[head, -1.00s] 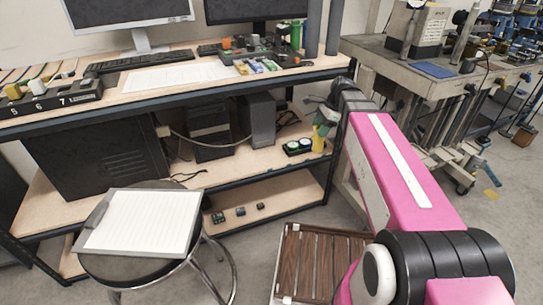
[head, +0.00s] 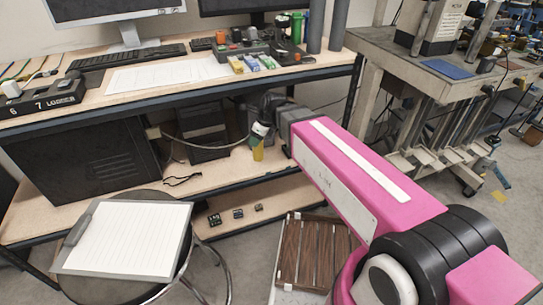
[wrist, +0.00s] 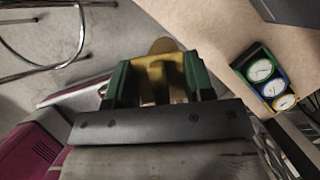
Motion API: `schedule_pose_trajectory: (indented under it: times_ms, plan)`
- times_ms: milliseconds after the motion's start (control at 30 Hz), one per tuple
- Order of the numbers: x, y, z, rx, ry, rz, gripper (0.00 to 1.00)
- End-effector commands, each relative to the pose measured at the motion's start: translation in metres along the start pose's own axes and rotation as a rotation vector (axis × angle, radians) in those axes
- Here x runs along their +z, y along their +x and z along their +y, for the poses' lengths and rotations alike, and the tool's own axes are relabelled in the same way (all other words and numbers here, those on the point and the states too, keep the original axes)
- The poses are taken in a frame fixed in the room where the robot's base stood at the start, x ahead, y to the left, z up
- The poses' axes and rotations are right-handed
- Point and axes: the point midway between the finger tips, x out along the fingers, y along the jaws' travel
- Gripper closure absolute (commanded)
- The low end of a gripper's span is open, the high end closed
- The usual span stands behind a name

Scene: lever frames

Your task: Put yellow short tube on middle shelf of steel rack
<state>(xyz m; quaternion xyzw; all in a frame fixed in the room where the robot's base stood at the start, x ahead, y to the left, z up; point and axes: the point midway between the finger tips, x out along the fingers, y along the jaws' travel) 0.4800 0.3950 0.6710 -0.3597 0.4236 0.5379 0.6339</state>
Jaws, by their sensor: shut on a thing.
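The yellow short tube (head: 258,153) is upright in my gripper (head: 262,130), its lower end sticking out below the jaws. In the wrist view the tube (wrist: 160,78) sits between the two green fingers (wrist: 158,85). The steel rack has a dark frame and wooden shelves. Its middle shelf (head: 222,176) holds a black computer tower. In the head view the tube shows in front of this shelf's right part. I cannot tell whether it touches the shelf. In the wrist view the shelf's wooden surface (wrist: 222,32) lies to the right of the tube.
A row of round gauges (wrist: 265,75) stands on the shelf, right of my gripper. A black tower (head: 88,160) fills the shelf's left. A dark box (head: 205,135) stands behind. A stool with a clipboard (head: 125,238) is in front, left. A slatted wooden piece (head: 312,250) is below my arm.

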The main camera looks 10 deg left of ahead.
Motion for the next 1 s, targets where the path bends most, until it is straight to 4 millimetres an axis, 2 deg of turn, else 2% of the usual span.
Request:
schedule_pose_trajectory:
  times_ms: [400, 600, 833, 1000]
  plan:
    - [-0.025, 0.039, -0.078, -0.001, 0.003, 0.0, 1.0]
    - [-0.036, 0.053, -0.106, 0.0, 0.001, 0.0, 1.0]
    - [-0.042, 0.059, -0.113, 0.0, 0.0, -0.001, 1.0]
    - [-0.048, 0.076, -0.113, 0.001, 0.001, 0.0, 1.0]
